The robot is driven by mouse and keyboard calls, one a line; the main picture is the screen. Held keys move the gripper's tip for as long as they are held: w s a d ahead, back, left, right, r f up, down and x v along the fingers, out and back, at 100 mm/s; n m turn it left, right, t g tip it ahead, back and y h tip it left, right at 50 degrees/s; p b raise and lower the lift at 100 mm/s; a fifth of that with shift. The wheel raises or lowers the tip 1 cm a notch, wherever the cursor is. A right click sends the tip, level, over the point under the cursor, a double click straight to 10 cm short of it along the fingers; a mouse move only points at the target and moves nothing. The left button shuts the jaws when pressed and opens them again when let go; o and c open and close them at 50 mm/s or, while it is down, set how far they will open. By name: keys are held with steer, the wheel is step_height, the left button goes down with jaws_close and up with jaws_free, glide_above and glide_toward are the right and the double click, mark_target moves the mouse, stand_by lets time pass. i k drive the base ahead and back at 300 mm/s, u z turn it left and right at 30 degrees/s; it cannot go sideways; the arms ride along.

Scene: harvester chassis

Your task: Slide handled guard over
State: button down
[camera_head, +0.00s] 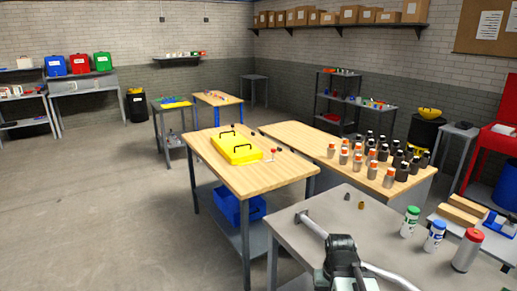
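The handled guard (236,148) is a yellow, flat, box-like cover with two black arched handles on top. It lies on the left part of the wooden-topped table (262,182) in the middle of the view. My arm (341,262) shows at the bottom edge as a grey and black joint with grey tubes, in front of the near grey table. It is well apart from the guard. The fingers of my gripper cannot be made out, so I cannot tell whether it is open or shut.
Several orange-capped and black bottles (388,178) crowd the wooden table to the right. Small dark and red-topped pieces sit right of the guard. A blue bin (238,207) is on the shelf below. The near grey table (385,215) holds spray cans. The floor at left is clear.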

mark_target(235, 143)
steer(key=u, duration=0.8)
steer(key=i, duration=1.95)
steer(key=u, duration=0.7)
steer(key=i, duration=2.65)
steer(key=z, duration=0.3)
